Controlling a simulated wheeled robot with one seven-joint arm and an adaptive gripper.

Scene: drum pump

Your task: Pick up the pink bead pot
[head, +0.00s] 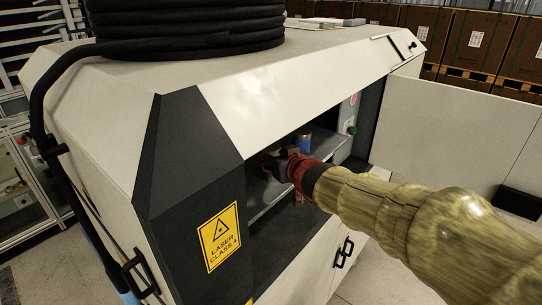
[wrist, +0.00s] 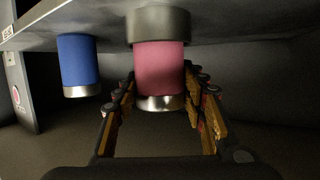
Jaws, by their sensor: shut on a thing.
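The pink bead pot (wrist: 160,68) is a pink cylinder with a metallic band at its lower end in the wrist view. A wider dark grey ring (wrist: 158,24) is at its other end, against the shelf surface at the picture's top. My gripper (wrist: 161,84) is shut on the pink pot, with one finger on each side. In the head view my gripper (head: 275,161) reaches inside the machine's opening, and I cannot make out the pink pot there.
A blue pot (wrist: 78,62) stands left of the pink one in the wrist view, and it also shows in the head view (head: 305,143). The pale machine housing (head: 280,80) encloses my arm's end above and at the sides. The open door panel (head: 445,130) is at the right.

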